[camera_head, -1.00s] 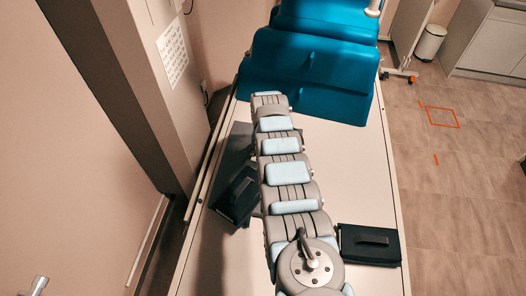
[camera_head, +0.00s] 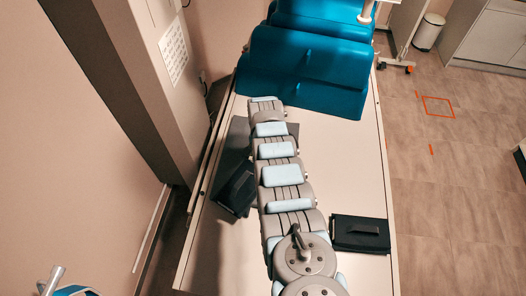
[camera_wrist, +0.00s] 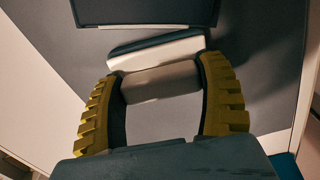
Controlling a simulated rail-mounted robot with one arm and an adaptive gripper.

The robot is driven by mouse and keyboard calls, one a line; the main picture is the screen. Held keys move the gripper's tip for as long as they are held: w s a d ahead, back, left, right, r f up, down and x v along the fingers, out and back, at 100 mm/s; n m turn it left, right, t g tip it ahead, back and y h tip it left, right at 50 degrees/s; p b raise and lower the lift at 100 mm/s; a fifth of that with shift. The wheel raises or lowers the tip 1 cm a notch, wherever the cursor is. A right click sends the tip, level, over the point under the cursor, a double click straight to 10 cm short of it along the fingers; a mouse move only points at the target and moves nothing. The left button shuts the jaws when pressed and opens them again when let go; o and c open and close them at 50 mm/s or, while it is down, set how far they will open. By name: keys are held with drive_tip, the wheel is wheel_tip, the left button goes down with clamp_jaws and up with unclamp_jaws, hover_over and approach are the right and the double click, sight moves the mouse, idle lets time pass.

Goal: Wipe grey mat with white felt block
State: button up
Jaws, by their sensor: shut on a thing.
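The grey mat (camera_wrist: 262,60) fills most of the wrist view. My gripper (camera_wrist: 160,78), with yellow ridged fingers, is shut on the block, one finger at each side. The block is over the mat; I cannot tell whether it touches it. In the head view my arm hides both the gripper and the block.
The mat lies on a long pale table (camera_head: 345,170). Blue cushions (camera_head: 305,75) stand at the far end. A tiled floor is at right.

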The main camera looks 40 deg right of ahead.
drive_tip(key=shift+w+a+f+b, duration=0.15)
drive_tip(key=shift+w+a+b, duration=0.3)
drive_tip(key=shift+w+b, duration=0.2)
drive_tip(key=shift+w+a+f+b, duration=0.15)
drive_tip(key=shift+w+a+b, duration=0.3)
drive_tip(key=shift+w+b, duration=0.2)
drive_tip(key=shift+w+a+r+b, duration=0.1)
drive_tip(key=shift+w+a+b, duration=0.2)
drive_tip(key=w+a+b, duration=0.1)
drive_tip(key=w+b, duration=0.1)
drive_tip(key=b, duration=0.1)
drive_tip(key=shift+w+a, duration=0.15)
drive_tip(key=shift+a, duration=0.25)
drive_tip(key=shift+w+a+r+b, duration=0.1)
drive_tip(key=shift+w+a+b, duration=0.35)
drive_tip(key=shift+b, duration=0.3)
drive_tip(key=shift+s+d+r+p, duration=0.15)
drive_tip(key=shift+r+p, duration=0.1)
drive_tip(key=shift+p, duration=0.15)
